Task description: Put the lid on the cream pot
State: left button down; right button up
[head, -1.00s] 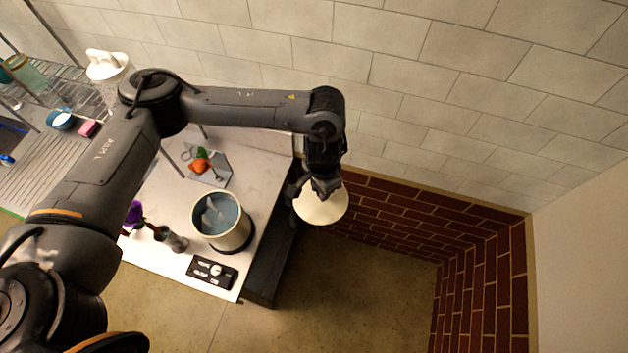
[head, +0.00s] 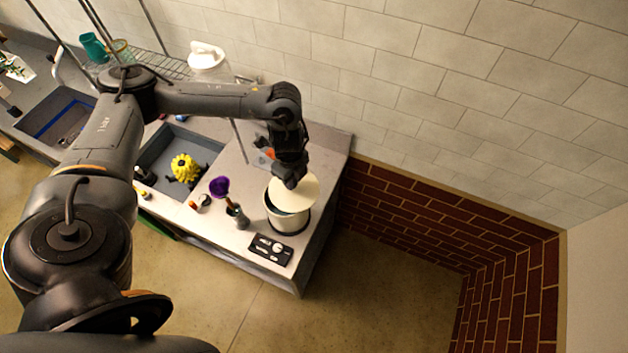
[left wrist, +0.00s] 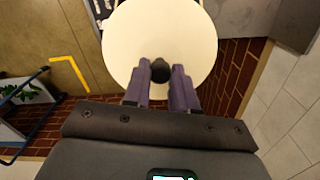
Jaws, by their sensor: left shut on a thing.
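The cream pot (head: 288,224) stands near the right end of the counter, and part of its grey-blue inside shows at its left. The round cream lid (head: 303,187) overlaps the pot's opening in the head view, offset toward the back right. I cannot tell whether it touches the rim. My left gripper (head: 289,182) is shut on the lid's knob. In the left wrist view, the lid (left wrist: 150,30) fills the top middle, with its dark knob (left wrist: 160,70) between the fingers of the gripper (left wrist: 160,80). The lid hides most of the pot there. My right gripper is not in view.
A black control panel (head: 270,250) lies in front of the pot. A sink (head: 160,150) with a yellow flower (head: 184,167) is further left. The tiled wall (head: 400,70) is behind.

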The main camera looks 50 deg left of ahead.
aim_at(283, 187)
pick_arm(q)
jog(key=a, duration=0.1)
jog(key=s+a+f, duration=0.1)
jog(key=a+f, duration=0.1)
jog(key=shift+s+a+f, duration=0.1)
jog(key=shift+s+a, duration=0.05)
jog(key=shift+s, duration=0.15)
jog(key=shift+f+b, duration=1.6)
jog(key=shift+b, duration=0.15)
jog(key=shift+f, duration=0.45)
jog(key=shift+a+f, duration=0.1)
jog(key=shift+f, duration=0.3)
jog(key=shift+f, duration=0.3)
dwell(0.7)
jog(key=c, duration=0.8)
grip_release()
